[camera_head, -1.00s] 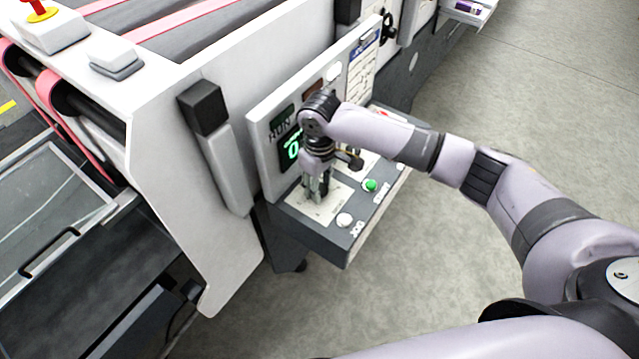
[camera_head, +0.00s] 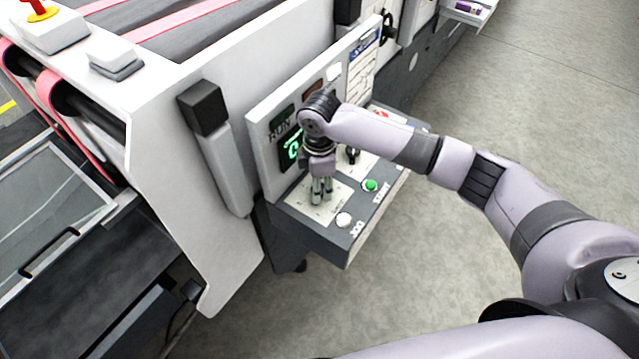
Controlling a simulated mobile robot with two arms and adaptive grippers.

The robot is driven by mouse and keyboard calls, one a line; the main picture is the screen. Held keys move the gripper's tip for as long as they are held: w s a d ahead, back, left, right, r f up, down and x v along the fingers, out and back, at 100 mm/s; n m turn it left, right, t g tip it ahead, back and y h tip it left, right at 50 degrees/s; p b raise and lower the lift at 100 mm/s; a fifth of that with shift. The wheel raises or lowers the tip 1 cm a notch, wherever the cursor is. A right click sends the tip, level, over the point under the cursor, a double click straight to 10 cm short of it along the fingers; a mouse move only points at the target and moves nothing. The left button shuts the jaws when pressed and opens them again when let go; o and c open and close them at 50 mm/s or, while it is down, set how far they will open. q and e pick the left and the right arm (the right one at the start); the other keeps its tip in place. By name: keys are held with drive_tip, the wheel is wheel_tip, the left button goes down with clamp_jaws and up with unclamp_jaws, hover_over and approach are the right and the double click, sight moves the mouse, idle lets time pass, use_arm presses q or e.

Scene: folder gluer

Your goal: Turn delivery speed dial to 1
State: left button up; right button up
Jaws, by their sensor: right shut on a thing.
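My right gripper (camera_head: 320,199) points down over the left part of the control panel's sloped desk (camera_head: 309,228). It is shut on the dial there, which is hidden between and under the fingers. A pale label plate (camera_head: 300,203) surrounds that spot. The green display (camera_head: 291,150) on the upright panel is partly covered by my wrist, so its reading cannot be told in full. My left gripper is out of view.
A white JOG button (camera_head: 344,220) and a green START button (camera_head: 370,185) sit close to the right of the gripper. A black knob (camera_head: 353,156) is behind it. The upright panel (camera_head: 262,150) stands close on the left. Open floor (camera_head: 430,260) lies to the right.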

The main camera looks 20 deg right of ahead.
drive_tip(key=shift+n, duration=2)
drive_tip(key=o, duration=1.2)
drive_tip(key=shift+c, duration=0.2)
drive_tip(key=shift+r, duration=0.25)
wheel_tip(320, 180, up, 12)
drive_tip(key=shift+f, duration=0.25)
